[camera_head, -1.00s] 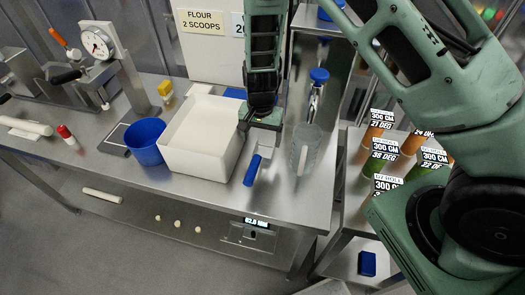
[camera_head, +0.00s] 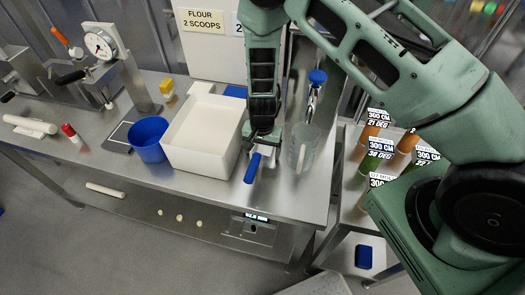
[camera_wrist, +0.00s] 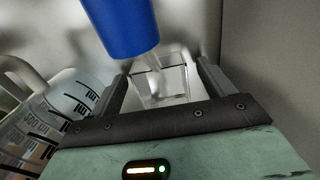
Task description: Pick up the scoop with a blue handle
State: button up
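The scoop's blue handle (camera_head: 253,168) lies on the steel counter, just right of the white bin, pointing toward the front edge. My gripper (camera_head: 262,137) is low over the scoop's far end, behind the handle. In the wrist view the blue handle (camera_wrist: 122,22) comes in from the top. The clear scoop bowl (camera_wrist: 160,84) sits between my two spread fingers (camera_wrist: 163,88). The gripper is open, with a gap seen beside the bowl. In the head view my gripper largely hides the bowl.
A clear measuring jug (camera_head: 303,148) stands close to the right of my gripper, also large in the wrist view (camera_wrist: 50,115). The white bin (camera_head: 203,135) is close on the left, with a blue tub (camera_head: 148,140) beyond. A blue-topped tool (camera_head: 317,78) stands behind.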

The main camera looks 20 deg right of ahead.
jog(key=c, duration=1)
jog(key=shift+o, duration=0.2)
jog(key=shift+r, duration=0.1)
notch_tip(320, 180, up, 10)
jog(key=b, duration=0.2)
jog(key=shift+b, duration=0.4)
